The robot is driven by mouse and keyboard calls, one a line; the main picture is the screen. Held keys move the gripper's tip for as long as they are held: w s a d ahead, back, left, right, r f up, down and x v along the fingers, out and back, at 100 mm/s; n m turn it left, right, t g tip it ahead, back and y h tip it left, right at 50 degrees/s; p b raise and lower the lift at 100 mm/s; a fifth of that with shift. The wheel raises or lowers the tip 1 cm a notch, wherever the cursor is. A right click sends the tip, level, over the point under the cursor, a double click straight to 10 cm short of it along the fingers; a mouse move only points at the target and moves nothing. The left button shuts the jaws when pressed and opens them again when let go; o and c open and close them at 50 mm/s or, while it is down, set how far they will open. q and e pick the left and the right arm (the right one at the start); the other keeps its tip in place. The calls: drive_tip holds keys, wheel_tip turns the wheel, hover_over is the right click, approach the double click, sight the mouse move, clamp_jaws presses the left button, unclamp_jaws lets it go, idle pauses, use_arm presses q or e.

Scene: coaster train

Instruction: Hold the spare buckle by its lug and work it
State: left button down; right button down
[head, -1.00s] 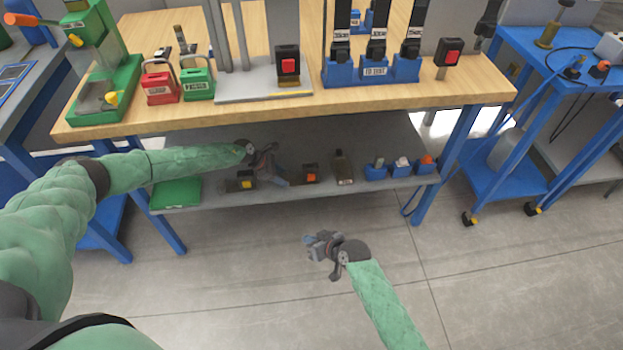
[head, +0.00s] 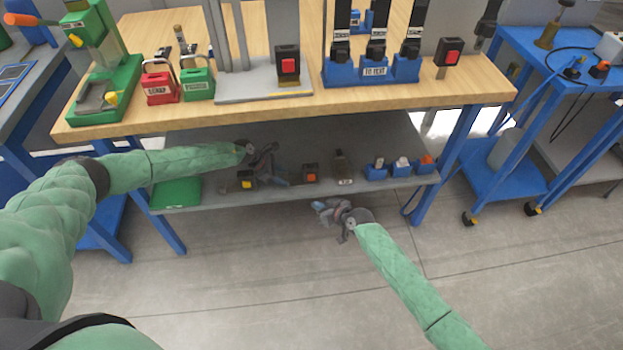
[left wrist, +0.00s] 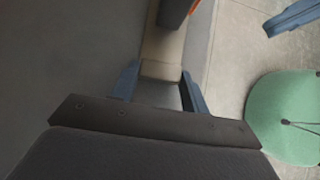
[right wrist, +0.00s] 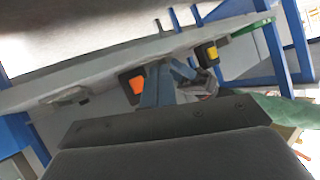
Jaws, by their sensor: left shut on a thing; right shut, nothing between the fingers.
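The buckle with the orange button (head: 310,173), which I take to be the spare one, lies on the lower shelf under the bench. Its dark body and orange button also show in the right wrist view (right wrist: 136,86). My left gripper (head: 281,180) is at its left, shut on its lug; in the left wrist view the pale lug (left wrist: 162,46) runs up between the fingers to the dark body (left wrist: 176,10). My right gripper (head: 318,206) is shut and empty, in front of and below the shelf edge, apart from the buckle.
A buckle with a yellow button (head: 245,180) lies left of my left gripper. A green box (head: 176,193) is at the shelf's left end. A dark brown item (head: 343,166) and several blue holders (head: 400,169) stand to the right. The floor in front is clear.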

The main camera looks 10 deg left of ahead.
drive_tip(key=shift+w, duration=0.1)
approach(308, 180)
drive_tip(key=shift+s+f+x, duration=0.15)
drive_tip(key=shift+x, duration=0.7)
drive_tip(key=shift+s+f+x, duration=0.15)
drive_tip(key=shift+x, duration=0.75)
drive_tip(key=shift+s+f+x, duration=0.15)
drive_tip(key=shift+x, duration=0.7)
drive_tip(key=shift+w+a, duration=0.35)
drive_tip(key=shift+w, duration=0.55)
idle(1.0)
drive_tip(key=shift+s, duration=0.1)
drive_tip(key=shift+s+d, duration=0.3)
drive_tip(key=shift+s, duration=0.5)
drive_tip(key=shift+s, duration=0.1)
drive_tip(key=s, duration=0.2)
drive_tip(key=s+d, duration=0.1)
drive_tip(key=s, duration=0.1)
drive_tip(key=shift+s+d, duration=0.2)
drive_tip(key=shift+s, duration=0.15)
idle(0.5)
